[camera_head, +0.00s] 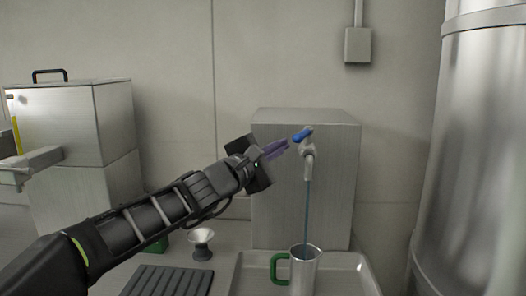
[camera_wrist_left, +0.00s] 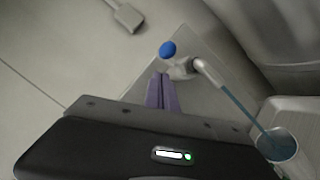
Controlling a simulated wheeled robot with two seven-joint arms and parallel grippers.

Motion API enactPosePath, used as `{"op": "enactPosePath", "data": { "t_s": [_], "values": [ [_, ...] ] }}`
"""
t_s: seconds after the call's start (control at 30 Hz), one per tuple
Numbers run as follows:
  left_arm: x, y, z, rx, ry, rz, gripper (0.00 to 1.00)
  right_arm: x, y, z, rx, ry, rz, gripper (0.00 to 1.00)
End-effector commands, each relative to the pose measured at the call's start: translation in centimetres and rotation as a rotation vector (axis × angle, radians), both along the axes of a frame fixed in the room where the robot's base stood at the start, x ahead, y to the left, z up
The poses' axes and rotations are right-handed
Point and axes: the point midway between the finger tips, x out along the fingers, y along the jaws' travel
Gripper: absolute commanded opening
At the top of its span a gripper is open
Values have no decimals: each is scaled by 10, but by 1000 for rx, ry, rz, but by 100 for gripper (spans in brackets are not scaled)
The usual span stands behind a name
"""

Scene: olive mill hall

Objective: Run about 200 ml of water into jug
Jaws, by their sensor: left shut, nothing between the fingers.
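A tap (camera_head: 308,148) with a blue lever (camera_head: 302,135) sticks out from a grey metal block (camera_head: 270,185). A thin stream of water (camera_head: 306,215) runs from its spout into a metal jug (camera_head: 304,272) with a green handle. The jug stands upright under the spout in a shallow tray (camera_head: 345,270). My left gripper (camera_head: 283,148) is shut and empty, just left of the blue lever; I cannot tell if it touches it. The left wrist view shows the lever (camera_wrist_left: 168,49), the stream and the jug (camera_wrist_left: 276,146). The water level is not clear. My right gripper is not in view.
A large steel tank (camera_head: 480,150) stands at right. A metal cabinet (camera_head: 85,125) stands at left.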

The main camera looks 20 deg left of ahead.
Motion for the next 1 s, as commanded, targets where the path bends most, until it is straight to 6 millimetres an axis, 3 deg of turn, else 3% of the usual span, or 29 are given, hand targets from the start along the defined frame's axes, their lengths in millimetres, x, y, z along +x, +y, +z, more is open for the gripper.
{"op": "enactPosePath", "data": {
  "t_s": [0.2,0.57,0.83,1.0],
  "values": [
    [-2,-14,8,1,0,0,0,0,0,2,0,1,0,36],
    [-3,-15,7,1,0,0,0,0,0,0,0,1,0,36],
    [-10,-40,1,1,-4,-5,0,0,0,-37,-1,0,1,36],
    [-11,-54,8,2,-3,-4,0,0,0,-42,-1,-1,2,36]
  ]
}}
